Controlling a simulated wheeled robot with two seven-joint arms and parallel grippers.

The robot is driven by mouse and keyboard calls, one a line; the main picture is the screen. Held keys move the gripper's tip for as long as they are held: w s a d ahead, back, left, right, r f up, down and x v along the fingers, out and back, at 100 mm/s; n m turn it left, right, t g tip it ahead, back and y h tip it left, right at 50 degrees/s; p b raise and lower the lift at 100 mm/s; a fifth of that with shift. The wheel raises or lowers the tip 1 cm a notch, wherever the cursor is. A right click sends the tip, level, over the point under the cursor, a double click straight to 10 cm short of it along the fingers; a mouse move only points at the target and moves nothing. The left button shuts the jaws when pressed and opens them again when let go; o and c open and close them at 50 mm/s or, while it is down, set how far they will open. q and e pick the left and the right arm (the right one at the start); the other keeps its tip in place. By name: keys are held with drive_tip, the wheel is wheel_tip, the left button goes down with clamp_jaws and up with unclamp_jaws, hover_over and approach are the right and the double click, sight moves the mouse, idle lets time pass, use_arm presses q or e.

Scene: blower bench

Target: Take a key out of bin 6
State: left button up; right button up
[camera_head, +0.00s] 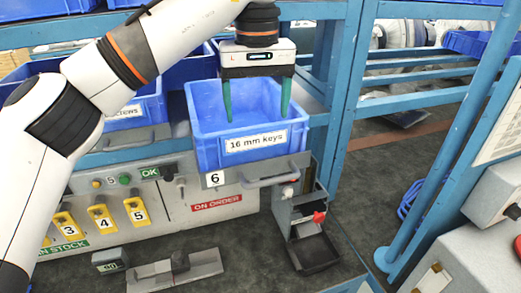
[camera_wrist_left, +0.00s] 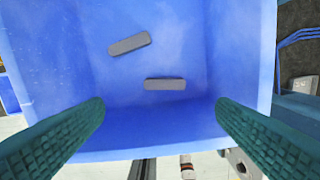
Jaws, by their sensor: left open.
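Bin 6 is a blue bin (camera_head: 207,128) labelled "16 mm keys", with a "6" tag below it. In the left wrist view the bin (camera_wrist_left: 185,60) fills most of the picture. Two grey keys lie apart on its floor: an upper, tilted key (camera_wrist_left: 129,44) and a lower, level key (camera_wrist_left: 165,84). My left gripper (camera_head: 257,112) points down at the bin with its green fingers spread wide. In the left wrist view its fingertips (camera_wrist_left: 160,110) are on either side of the lower key, with nothing between them. The keys cannot be made out in the head view.
A blue bin of screws (camera_head: 138,108) stands left of bin 6. A blue rack post (camera_head: 343,90) rises to the right. A grey dispenser (camera_head: 308,228) with a red part stands below right. Yellow numbered tags (camera_head: 103,218) hang on the front panel.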

use_arm(q)
drive_tip(key=f, duration=0.3)
drive_tip(key=shift+w+f, duration=0.2)
drive_tip(key=shift+w, duration=0.15)
drive_tip(key=shift+f+p, duration=0.3)
drive_tip(key=f+p, duration=0.1)
drive_tip(key=f, duration=0.3)
drive_tip(key=shift+d+f, duration=0.1)
drive_tip(key=shift+d, duration=0.1)
drive_tip(key=shift+f, duration=0.2)
use_arm(e)
drive_tip(key=shift+s+a+r, duration=0.1)
drive_tip(key=shift+s+r, duration=0.1)
drive_tip(key=shift+r, duration=0.7)
use_arm(q)
drive_tip(key=shift+c, duration=1.1)
drive_tip(key=c, duration=0.9)
use_arm(e)
drive_tip(key=shift+s, duration=0.2)
